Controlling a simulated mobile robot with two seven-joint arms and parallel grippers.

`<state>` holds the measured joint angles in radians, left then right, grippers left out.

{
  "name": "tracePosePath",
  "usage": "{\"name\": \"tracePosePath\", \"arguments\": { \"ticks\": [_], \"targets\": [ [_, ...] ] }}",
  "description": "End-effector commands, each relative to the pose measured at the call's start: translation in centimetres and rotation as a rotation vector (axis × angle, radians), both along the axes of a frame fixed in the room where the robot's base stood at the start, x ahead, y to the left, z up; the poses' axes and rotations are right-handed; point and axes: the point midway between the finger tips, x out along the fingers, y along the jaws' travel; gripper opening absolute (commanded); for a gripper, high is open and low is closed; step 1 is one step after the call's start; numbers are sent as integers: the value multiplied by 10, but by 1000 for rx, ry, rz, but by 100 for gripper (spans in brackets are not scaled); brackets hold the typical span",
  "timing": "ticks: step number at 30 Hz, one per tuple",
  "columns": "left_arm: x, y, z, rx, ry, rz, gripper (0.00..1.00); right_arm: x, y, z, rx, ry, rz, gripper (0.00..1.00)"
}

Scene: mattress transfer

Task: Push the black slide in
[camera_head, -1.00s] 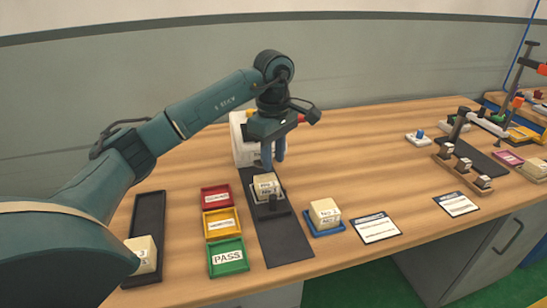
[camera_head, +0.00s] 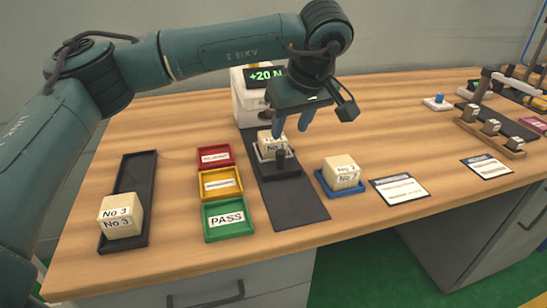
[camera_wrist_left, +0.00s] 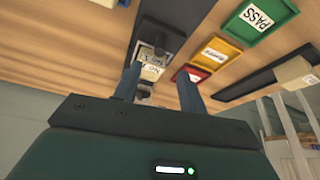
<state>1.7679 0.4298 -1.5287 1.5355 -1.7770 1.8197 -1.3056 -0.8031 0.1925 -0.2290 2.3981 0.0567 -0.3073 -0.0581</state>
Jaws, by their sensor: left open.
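The black slide (camera_head: 277,171) is a small carriage with a short upright knob on its near side. It sits on a long black track (camera_head: 298,204) and bears a pale block (camera_head: 271,144). At the track's far end stands a white gauge (camera_head: 245,106) whose display reads +20 N, partly hidden by my arm. My left gripper (camera_head: 291,124) is open and empty, fingers pointing down just above and behind the block. In the left wrist view the block (camera_wrist_left: 151,70) shows beyond and between the fingertips (camera_wrist_left: 158,72). Contact with the block or slide cannot be told. My right gripper is out of view.
Red (camera_head: 214,156), yellow (camera_head: 220,183) and green PASS (camera_head: 226,219) trays stand left of the track. Further left, a black tray (camera_head: 136,172) holds a No 3 block. A blue tray (camera_head: 343,191) with a block and two cards (camera_head: 400,190) lie right.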

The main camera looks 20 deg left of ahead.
Motion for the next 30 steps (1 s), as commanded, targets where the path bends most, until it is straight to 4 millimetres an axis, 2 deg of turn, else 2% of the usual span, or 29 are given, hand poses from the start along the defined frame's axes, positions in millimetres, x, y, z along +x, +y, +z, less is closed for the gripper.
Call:
{"name": "tracePosePath", "arguments": {
  "ticks": [1,6,13,18,27,30],
  "targets": [
    [3,4,-13,1,3,3,41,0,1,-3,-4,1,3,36],
    [13,14,-47,0,4,2,41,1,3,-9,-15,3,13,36],
    [23,25,-82,-1,2,4,41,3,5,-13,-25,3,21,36],
    [27,28,-93,-1,0,2,41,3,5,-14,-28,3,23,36],
    [28,29,-95,-1,0,2,41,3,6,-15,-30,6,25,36],
    [28,29,-95,-1,0,2,35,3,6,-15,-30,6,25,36]
  ]
}}
